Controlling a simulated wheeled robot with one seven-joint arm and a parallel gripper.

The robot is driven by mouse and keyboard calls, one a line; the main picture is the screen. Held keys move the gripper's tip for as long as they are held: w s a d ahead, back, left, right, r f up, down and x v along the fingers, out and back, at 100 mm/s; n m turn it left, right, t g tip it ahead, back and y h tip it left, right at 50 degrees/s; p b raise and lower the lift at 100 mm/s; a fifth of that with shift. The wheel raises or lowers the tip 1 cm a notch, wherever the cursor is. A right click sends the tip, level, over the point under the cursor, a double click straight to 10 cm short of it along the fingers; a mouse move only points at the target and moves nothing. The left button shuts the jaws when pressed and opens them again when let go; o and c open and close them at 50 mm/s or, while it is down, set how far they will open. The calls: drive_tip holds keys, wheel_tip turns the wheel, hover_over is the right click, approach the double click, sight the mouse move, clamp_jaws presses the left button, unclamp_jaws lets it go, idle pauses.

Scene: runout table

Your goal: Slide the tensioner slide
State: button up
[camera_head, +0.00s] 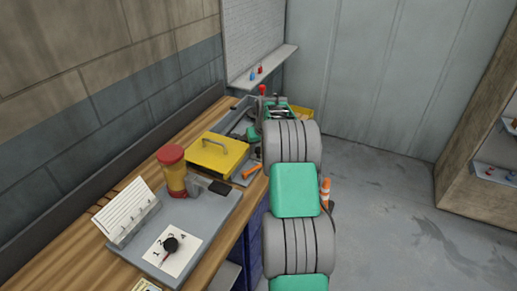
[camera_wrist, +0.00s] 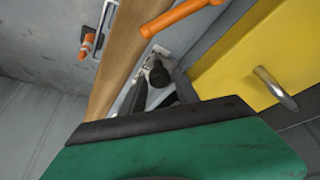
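In the wrist view, a small metal fitting with a dark round knob (camera_wrist: 158,75) sits by the wooden table edge. It looks like the tensioner slide, but I cannot be sure. The green, black-edged front of my gripper (camera_wrist: 160,102) fills the lower part of this view and hides what lies below the knob. I cannot tell whether the gripper touches the fitting, or whether its fingers are open or shut. In the head view, my gripper (camera_head: 279,112) is at the far end of my arm, over the far part of the bench; my arm hides the nearby table edge.
A yellow box (camera_head: 215,152) with a metal handle and an orange bar (camera_head: 245,173) lie close by; the box also shows in the wrist view (camera_wrist: 240,60). An orange cone (camera_head: 325,192) is right of my arm.

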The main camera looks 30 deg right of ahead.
drive_tip(key=b+v, duration=0.2)
drive_tip(key=v, duration=0.5)
drive_tip(key=shift+r, duration=0.35)
drive_tip(key=shift+s, duration=0.2)
